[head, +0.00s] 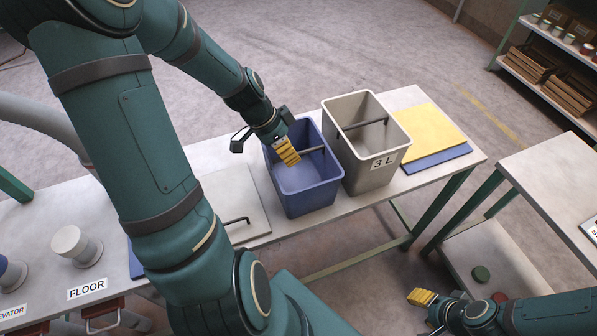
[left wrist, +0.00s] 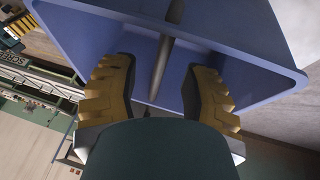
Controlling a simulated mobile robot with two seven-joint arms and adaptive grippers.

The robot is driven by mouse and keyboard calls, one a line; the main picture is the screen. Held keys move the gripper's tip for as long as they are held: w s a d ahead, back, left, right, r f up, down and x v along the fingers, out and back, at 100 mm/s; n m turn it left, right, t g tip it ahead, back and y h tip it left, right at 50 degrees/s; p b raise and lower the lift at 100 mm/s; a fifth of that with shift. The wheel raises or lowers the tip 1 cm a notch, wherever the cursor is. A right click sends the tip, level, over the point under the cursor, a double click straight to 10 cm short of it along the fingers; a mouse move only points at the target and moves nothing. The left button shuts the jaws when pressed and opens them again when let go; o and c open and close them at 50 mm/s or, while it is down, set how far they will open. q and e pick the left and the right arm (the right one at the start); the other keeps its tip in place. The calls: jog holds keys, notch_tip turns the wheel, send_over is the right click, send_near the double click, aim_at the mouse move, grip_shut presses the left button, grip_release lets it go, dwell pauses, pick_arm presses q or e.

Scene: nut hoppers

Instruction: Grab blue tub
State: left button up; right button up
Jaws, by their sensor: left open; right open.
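The blue tub (head: 305,190) stands upright on the light bench, with a dark crossbar (head: 312,150) running across its inside. My left gripper (head: 285,151) is open over the tub's far left part, with one yellow finger in sight in the head view. In the left wrist view, its two yellow fingers (left wrist: 162,85) stand apart on either side of the crossbar (left wrist: 165,55), in front of the blue tub (left wrist: 215,35). I cannot tell whether they touch it. My right gripper (head: 424,304) is open and empty at the lower right, away from the bench.
A grey tub (head: 372,155) labelled 3 L stands close to the right of the blue one. Yellow and blue boards (head: 428,135) lie beyond it. A pale lid-like panel with a dark handle (head: 235,220) lies to the left. Another table (head: 555,185) stands right.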

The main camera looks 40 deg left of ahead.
pick_arm(q)
jog(key=x, duration=0.2)
jog(key=shift+w+d+f, duration=0.1)
jog(key=shift+f, duration=0.15)
grip_shut()
jog(key=shift+r, duration=0.15)
